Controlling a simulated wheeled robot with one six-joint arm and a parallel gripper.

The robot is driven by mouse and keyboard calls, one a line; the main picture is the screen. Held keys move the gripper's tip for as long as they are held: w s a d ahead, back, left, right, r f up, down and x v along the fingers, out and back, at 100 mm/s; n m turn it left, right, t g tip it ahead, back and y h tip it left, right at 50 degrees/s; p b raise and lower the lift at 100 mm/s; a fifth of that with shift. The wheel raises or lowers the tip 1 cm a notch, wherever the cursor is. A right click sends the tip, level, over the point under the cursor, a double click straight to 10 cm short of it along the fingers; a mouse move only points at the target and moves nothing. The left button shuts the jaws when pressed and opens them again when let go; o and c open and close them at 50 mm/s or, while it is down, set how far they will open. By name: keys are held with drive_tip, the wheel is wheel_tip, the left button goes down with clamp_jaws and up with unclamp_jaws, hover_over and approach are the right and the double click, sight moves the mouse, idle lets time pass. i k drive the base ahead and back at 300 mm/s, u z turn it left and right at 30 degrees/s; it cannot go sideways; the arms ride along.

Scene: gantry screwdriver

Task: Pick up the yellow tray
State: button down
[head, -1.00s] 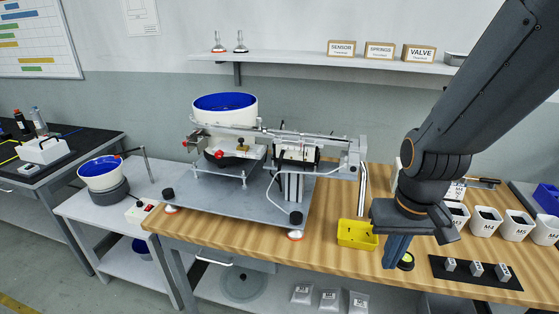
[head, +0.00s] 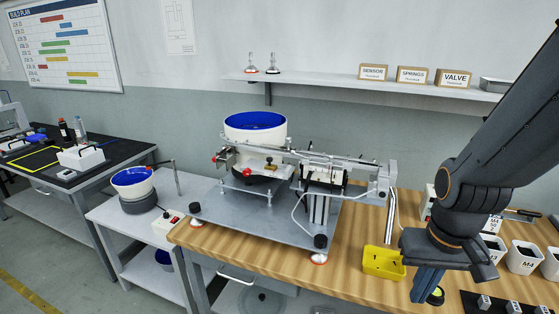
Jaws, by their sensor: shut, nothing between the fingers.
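The yellow tray (head: 384,263) sits on the wooden workbench (head: 258,265), near its front edge and just right of the feeder machine's base plate. Small dark marks show on the tray. My gripper (head: 424,298) points down just right of the tray, with a gap between them. Its blue fingers are together and hold nothing. A small round black and yellow-green item (head: 436,296) is partly hidden behind the fingers.
The feeder machine (head: 320,172) with a blue-lined bowl (head: 255,127) stands left of and behind the tray. White cups (head: 523,257) and a black strip with small blocks (head: 500,303) lie to the right. A shelf (head: 350,84) with labelled boxes hangs on the wall.

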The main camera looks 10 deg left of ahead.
sight(382, 263)
drive_tip(key=u, duration=2.15)
drive_tip(key=k, duration=0.5)
drive_tip(key=z, duration=1.45)
drive_tip(key=i, duration=0.5)
drive_tip(key=u, duration=0.1)
